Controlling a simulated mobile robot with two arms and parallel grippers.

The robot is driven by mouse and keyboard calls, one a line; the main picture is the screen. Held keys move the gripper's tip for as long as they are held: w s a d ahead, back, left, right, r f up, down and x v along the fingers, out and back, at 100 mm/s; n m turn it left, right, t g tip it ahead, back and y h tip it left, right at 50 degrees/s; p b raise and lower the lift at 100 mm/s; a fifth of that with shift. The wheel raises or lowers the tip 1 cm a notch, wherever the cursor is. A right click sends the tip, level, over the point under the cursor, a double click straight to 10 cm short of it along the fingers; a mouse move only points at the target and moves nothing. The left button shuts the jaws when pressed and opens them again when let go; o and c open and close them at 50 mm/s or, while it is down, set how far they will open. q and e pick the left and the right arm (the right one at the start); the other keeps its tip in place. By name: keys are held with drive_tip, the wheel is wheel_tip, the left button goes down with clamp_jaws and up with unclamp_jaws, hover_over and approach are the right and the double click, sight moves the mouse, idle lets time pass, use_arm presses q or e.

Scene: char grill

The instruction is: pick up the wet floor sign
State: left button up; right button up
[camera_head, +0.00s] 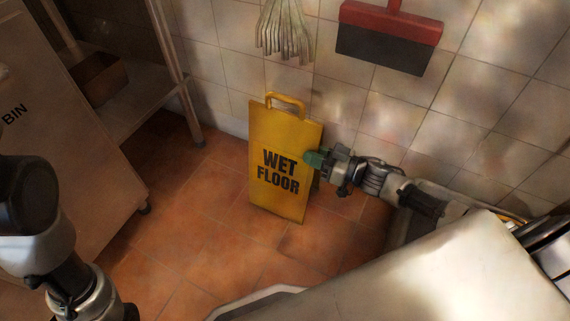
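The yellow wet floor sign (283,203) stands upright on the tiled floor close to the wall, in the middle of the head view. It has a yellow handle loop at the top and black lettering on its front. My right gripper (316,159) reaches in from the right, its green fingertip at the sign's right edge. I cannot tell whether the fingers touch or hold the sign. My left arm (70,285) shows at the lower left; its gripper is not in view.
A bin cabinet (75,160) and a metal shelf rack (150,75) stand at the left. A mop head (286,30) and a red-black squeegee (388,38) hang on the tiled wall. Bare floor (190,235) lies left of the sign.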

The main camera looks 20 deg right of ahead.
sight(285, 156)
drive_tip(key=shift+b+x, duration=0.6)
drive_tip(key=shift+x, duration=0.85)
clamp_jaws()
idle(0.3)
